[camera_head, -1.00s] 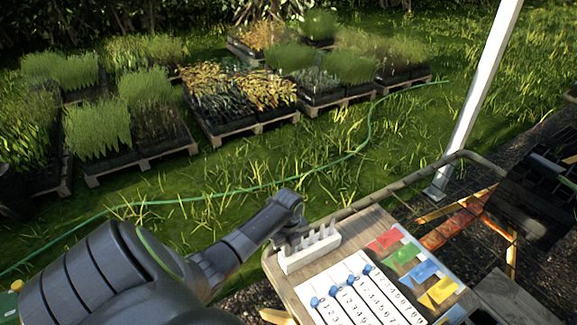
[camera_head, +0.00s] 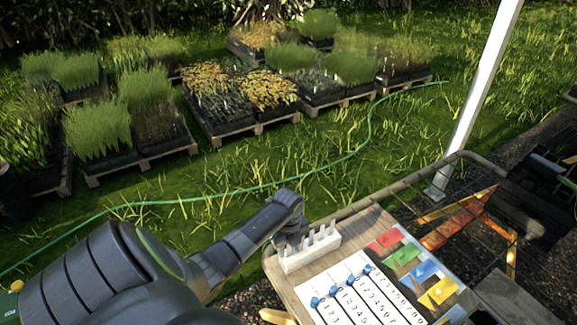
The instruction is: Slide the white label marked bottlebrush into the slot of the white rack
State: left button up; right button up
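The white rack (camera_head: 312,250) stands at the back left of the wooden table, with several upright prongs and slots between them. My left gripper (camera_head: 288,242) comes in from the left and is at the rack's left end, pointing down. Its fingertips are small and dark against the rack, so I cannot tell whether they are open or shut, or whether they touch the rack. I cannot make out a white label marked bottlebrush; it may be hidden by the gripper or too small to see. My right gripper is not in view.
A white numbered board (camera_head: 352,295) with several blue markers lies on the table (camera_head: 292,290) in front of the rack. Red (camera_head: 384,240), green (camera_head: 404,256), blue (camera_head: 424,271) and yellow (camera_head: 439,291) cards lie to its right. A metal rail (camera_head: 400,183) runs along the table's back.

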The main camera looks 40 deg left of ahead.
pick_arm(q)
notch_tip(320, 180, up, 17)
jog(key=shift+b, duration=0.35)
jog(key=shift+a+f, duration=0.1)
jog(key=shift+f, duration=0.05)
dwell(0.4)
